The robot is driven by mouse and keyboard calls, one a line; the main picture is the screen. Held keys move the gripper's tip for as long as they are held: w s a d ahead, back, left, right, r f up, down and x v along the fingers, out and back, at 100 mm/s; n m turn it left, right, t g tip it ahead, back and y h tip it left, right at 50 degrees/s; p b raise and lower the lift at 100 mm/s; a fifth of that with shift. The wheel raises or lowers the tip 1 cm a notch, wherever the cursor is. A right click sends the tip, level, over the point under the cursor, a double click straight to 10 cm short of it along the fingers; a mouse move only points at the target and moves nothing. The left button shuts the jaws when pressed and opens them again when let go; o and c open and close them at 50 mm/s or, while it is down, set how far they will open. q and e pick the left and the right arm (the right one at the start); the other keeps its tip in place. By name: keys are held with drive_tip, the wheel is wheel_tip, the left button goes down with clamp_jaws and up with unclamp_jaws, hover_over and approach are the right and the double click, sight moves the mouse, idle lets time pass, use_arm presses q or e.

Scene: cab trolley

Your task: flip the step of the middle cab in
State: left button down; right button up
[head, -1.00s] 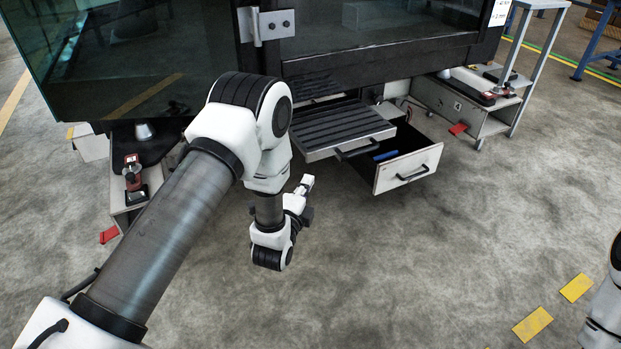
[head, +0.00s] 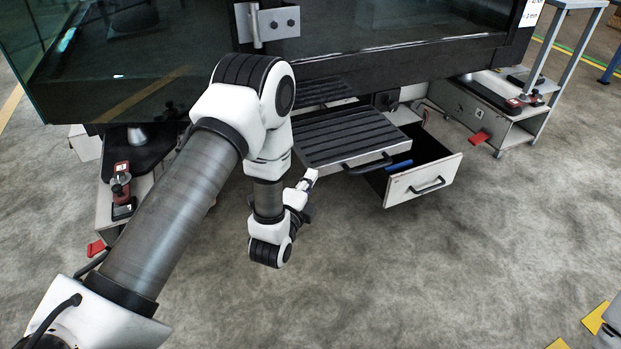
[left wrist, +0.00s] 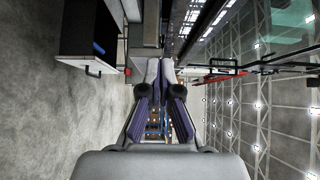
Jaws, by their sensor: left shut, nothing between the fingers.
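The step (head: 350,137) is a ribbed dark plate with a pale front edge and a black bar handle. It sticks out flat from under the middle cab (head: 400,62). My left gripper (head: 309,178) is in front of the step, low and near its front left corner, and looks apart from it. In the left wrist view its two fingers (left wrist: 154,72) are together with nothing between them. I cannot clearly pick out the step in that view. My right gripper is out of view.
An open drawer (head: 425,182) with a blue item inside stands out below and right of the step. It also shows in the left wrist view (left wrist: 88,67). Trolley units with red pedals (head: 479,138) stand at both sides. The floor in front is clear.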

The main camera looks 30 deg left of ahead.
use_arm(q)
drive_tip(key=w+a+p, duration=0.2)
drive_tip(key=w+a, duration=1.2)
drive_tip(key=a, duration=0.3)
drive_tip(key=shift+a+p, duration=0.4)
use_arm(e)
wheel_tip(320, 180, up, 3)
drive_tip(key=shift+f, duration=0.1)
use_arm(q)
drive_tip(key=shift+s, duration=0.1)
